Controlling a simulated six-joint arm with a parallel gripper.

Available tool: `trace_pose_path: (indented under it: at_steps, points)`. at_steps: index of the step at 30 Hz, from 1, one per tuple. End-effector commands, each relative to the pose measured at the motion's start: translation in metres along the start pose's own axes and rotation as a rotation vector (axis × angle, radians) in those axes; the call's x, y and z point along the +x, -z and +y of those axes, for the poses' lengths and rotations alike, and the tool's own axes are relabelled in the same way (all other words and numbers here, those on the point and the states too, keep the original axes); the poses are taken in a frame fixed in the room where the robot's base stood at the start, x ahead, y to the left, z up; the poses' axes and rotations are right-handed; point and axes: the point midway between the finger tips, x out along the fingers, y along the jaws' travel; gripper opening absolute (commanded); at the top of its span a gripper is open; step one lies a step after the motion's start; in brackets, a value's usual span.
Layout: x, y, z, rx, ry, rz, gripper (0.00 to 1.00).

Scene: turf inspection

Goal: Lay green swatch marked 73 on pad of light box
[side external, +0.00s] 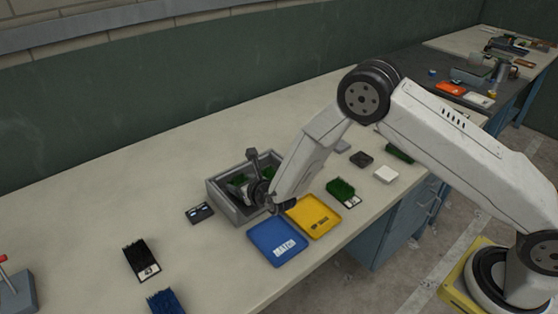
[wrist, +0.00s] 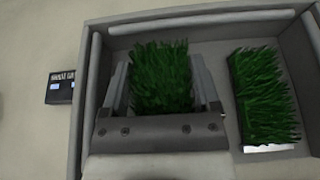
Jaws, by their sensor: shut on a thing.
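A green turf swatch (wrist: 163,78) is between the two fingers of my gripper (wrist: 162,88) in the wrist view, and the gripper is shut on it. No number shows on this swatch. It is within the outline of a grey open box (side external: 216,201); I cannot tell whether it rests on the floor or is lifted. A second green swatch (wrist: 264,97) with a white label lies to the right in the same box. Another green swatch (side external: 341,189) with a white label lies on the bench. I cannot tell which thing is the light box.
A blue tray (side external: 268,250) and a yellow tray (side external: 326,223) lie in front of the box. A small dark device (side external: 199,213) is left of it. A black swatch (side external: 138,256) and a blue swatch (side external: 163,302) lie at lower left. The back left bench is clear.

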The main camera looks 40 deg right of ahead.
Motion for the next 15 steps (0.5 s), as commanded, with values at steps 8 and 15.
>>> trace_pose_path:
  at_steps: [8,15]
  points:
    - [0.007,0.016,0.000,0.000,0.000,-0.001,0.25]
    - [0.006,0.016,0.000,0.000,0.000,-0.001,0.25]
